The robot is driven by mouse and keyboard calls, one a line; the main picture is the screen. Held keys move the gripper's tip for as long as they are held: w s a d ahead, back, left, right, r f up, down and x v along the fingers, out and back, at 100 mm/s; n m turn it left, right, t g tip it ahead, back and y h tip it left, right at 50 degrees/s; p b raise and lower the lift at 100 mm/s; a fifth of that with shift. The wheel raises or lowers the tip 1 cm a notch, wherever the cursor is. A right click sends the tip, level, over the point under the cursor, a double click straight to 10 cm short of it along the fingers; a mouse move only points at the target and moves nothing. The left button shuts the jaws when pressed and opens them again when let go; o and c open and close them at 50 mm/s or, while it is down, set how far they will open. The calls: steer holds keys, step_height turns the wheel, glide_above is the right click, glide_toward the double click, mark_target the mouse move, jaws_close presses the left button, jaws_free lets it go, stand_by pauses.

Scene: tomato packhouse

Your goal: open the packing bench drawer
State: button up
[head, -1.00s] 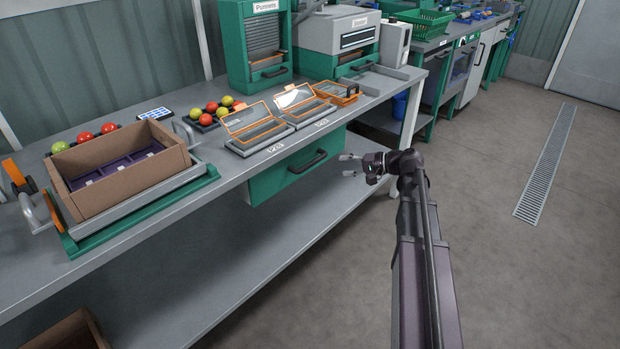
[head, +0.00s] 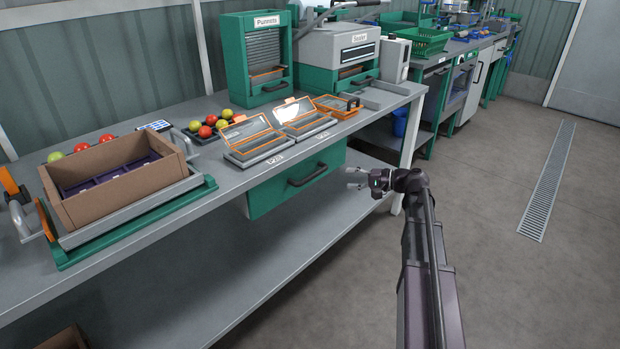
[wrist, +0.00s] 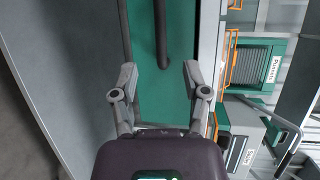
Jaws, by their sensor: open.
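The packing bench drawer (head: 270,195) has a green front and sits shut under the bench top. The green drawer front (wrist: 143,90) lies behind the handle there. The gap between fingertips and handle is hard to judge.
The grey bench top (head: 215,185) carries hinged orange-framed trays (head: 255,140), tomatoes (head: 205,131) and a cardboard box (head: 110,185) above and left of the drawer. A lower shelf (head: 230,265) lies beneath. The floor (head: 490,210) to the right is clear.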

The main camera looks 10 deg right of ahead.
mark_target(314, 177)
steer(key=b+x, duration=0.2)
steer(key=x, duration=1.1)
steer(key=shift+f, duration=0.1)
jaws_close()
steer(key=shift+a, duration=0.25)
steer(key=shift+s+d, duration=0.1)
